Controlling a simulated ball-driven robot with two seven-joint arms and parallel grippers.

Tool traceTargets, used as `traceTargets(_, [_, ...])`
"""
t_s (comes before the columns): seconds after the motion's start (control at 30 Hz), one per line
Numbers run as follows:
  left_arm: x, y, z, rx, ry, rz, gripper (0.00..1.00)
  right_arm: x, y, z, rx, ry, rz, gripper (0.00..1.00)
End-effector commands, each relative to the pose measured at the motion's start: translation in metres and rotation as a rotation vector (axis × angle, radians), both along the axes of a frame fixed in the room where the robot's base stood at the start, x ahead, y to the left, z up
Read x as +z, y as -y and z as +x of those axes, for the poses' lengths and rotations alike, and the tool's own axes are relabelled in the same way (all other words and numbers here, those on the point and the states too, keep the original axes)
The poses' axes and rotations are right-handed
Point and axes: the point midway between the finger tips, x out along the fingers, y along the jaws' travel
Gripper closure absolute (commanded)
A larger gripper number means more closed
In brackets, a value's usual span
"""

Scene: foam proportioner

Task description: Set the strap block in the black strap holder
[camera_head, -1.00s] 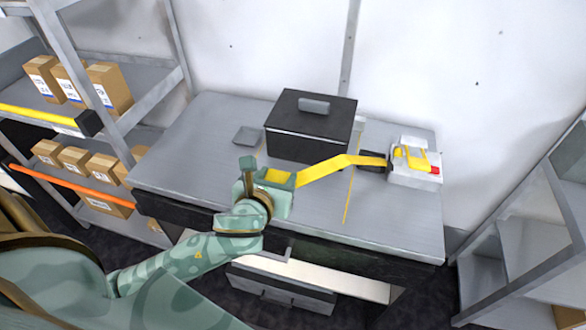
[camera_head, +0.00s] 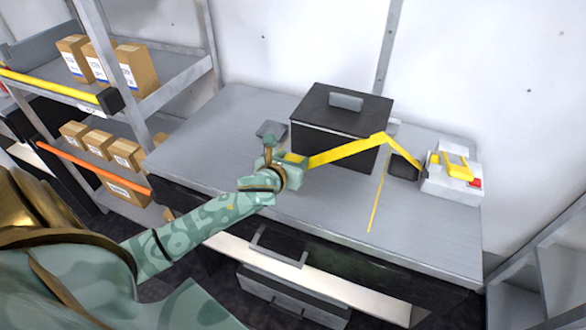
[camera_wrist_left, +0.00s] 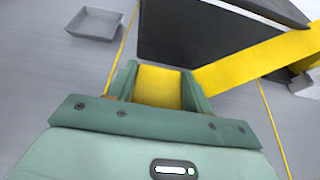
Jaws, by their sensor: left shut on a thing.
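My left gripper (camera_head: 293,162) is shut on the yellow strap block (camera_wrist_left: 158,86), which sits between its two green fingers in the left wrist view. A yellow strap (camera_head: 345,151) runs from the block to the right, bends upward, then drops to the white unit (camera_head: 450,181). The small black piece beside that unit, which looks like the strap holder (camera_head: 404,167), stands on the table right of the gripper and under the strap. The block is apart from it. My right gripper is not in view.
A large black lidded box (camera_head: 335,140) stands just behind and right of the gripper. A small grey tray (camera_head: 271,129) lies left of the box. A thin yellow line (camera_head: 377,200) crosses the table (camera_head: 320,220). The front right of the tabletop is clear.

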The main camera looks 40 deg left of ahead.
Motion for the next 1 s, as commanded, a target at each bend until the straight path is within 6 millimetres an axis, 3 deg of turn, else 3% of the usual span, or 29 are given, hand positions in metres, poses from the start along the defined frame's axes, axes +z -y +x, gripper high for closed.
traceTargets(0.03, [-0.018,0.0,-0.001,0.002,-0.006,-0.003,0.74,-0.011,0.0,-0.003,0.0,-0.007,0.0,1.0])
traceTargets(0.1, [-0.023,0.001,-0.001,0.001,-0.005,-0.001,0.74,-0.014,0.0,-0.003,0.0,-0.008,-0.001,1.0])
traceTargets(0.43, [-0.022,0.001,-0.001,-0.001,-0.003,0.001,0.74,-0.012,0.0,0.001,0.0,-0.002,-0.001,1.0])
traceTargets(0.47, [-0.022,0.001,-0.001,-0.001,-0.003,0.001,0.44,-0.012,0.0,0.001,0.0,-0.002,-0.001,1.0])
traceTargets(0.53, [-0.022,0.001,-0.001,0.0,-0.003,0.0,0.28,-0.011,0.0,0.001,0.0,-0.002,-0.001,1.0])
traceTargets(0.87, [-0.018,0.001,-0.001,0.0,-0.002,0.0,0.28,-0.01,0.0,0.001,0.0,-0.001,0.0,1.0])
traceTargets(1.0, [-0.008,0.005,-0.021,-0.002,-0.003,0.001,0.28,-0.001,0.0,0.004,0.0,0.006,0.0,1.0])
